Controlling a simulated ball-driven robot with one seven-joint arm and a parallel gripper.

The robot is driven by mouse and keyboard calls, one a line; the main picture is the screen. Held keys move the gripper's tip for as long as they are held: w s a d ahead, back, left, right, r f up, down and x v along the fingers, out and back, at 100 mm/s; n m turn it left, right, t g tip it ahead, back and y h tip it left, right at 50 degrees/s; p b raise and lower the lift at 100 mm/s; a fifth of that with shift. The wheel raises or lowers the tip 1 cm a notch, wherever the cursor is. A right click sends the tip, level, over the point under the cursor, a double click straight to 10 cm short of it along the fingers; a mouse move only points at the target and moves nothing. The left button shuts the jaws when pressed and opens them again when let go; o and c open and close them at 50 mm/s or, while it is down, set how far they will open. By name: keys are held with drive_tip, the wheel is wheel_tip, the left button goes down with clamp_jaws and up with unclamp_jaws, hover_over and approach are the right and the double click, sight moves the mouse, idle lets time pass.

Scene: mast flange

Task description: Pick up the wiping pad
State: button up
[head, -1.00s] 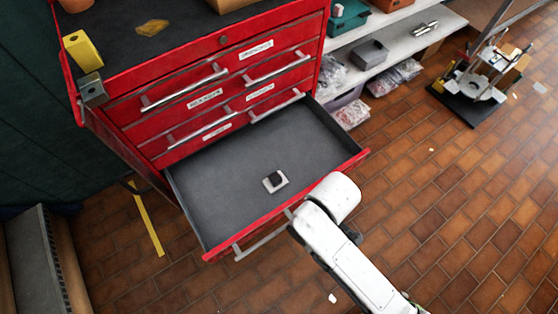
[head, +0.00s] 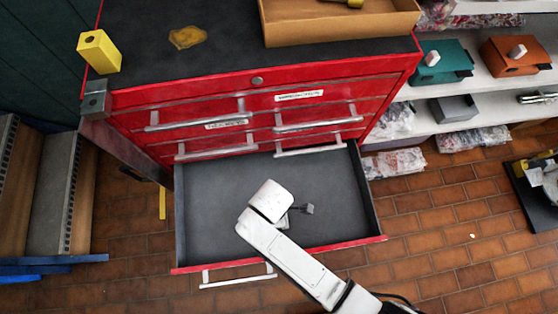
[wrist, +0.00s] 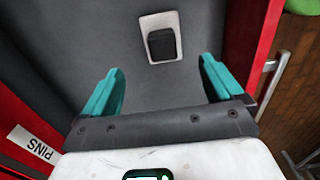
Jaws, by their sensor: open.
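The wiping pad, a small white block with a dark raised part (wrist: 161,38), lies on the grey floor of the open drawer (head: 215,215). In the wrist view it sits just beyond and between my fingertips, not between the jaws. My gripper (wrist: 161,68) is open and empty, its two teal fingers spread wider than the pad. In the head view my white wrist covers much of that spot; a small dark piece shows beside it, and I cannot tell whether it is pad or gripper.
The red drawer chest (head: 140,120) stands behind, with closed drawers and handles above. The drawer's walls surround my gripper. On top are a yellow block (head: 98,50), a yellowish patch (head: 188,37) and a cardboard tray (head: 340,30). Shelves (head: 465,75) stand at the right.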

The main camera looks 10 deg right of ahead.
wheel_tip(320, 180, down, 3)
drive_tip(key=shift+s+d+f+b, duration=0.15)
drive_tip(key=shift+f+b, duration=0.2)
drive_tip(key=shift+f, duration=1)
drive_tip(key=shift+s+d+f+b, duration=0.1)
drive_tip(key=shift+f+b, duration=0.2)
drive_tip(key=shift+f, duration=1)
drive_tip(key=c, duration=1.1)
drive_tip(key=shift+r, duration=0.1)
drive_tip(key=shift+c, duration=0.2)
